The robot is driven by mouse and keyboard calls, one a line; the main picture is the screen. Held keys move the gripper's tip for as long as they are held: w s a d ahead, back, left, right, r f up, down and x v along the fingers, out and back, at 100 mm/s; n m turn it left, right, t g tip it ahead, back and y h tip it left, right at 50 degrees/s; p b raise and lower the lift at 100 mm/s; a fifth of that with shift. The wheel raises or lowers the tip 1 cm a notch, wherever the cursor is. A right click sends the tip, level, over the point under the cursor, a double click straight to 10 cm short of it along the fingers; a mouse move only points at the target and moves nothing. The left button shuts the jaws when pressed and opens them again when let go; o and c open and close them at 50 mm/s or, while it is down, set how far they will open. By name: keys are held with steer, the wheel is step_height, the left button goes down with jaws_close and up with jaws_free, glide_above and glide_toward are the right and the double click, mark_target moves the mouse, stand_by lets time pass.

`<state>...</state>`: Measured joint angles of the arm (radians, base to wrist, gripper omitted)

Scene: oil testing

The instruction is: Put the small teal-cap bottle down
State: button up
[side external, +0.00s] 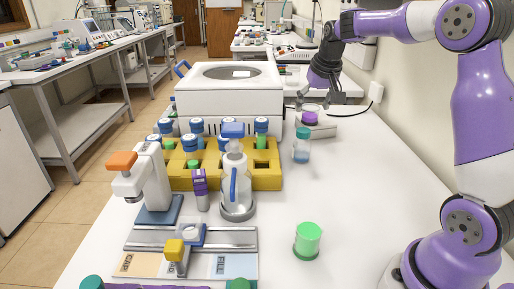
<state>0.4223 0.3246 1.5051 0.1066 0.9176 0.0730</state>
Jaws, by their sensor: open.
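The small teal-cap bottle (302,150) stands upright on the white table, right of the large white machine. It has a blue-teal cap and bluish contents. My gripper (314,103) is open, above and behind the bottle and apart from it. Its fingers are close to a clear container with purple contents (310,118); I cannot tell whether they touch it.
A yellow rack (265,178) holds several blue-capped bottles. A clear pump bottle (236,190), an orange-topped device (150,180) and a green-capped jar (307,242) stand nearer. The white machine (228,100) stands behind. The table's right-middle is clear.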

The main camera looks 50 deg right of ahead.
steer(key=s+a+r+n+t+y, duration=0.1)
steer(key=s+a+r+n, duration=0.25)
steer(key=s+a, duration=0.45)
steer(key=s+a+f+n+y, duration=0.1)
steer(key=s+a+f+n, duration=0.2)
steer(key=s+a, duration=0.6)
steer(key=shift+a+t+y, duration=0.3)
steer(key=shift+a+t, duration=0.1)
steer(key=shift+a, duration=0.5)
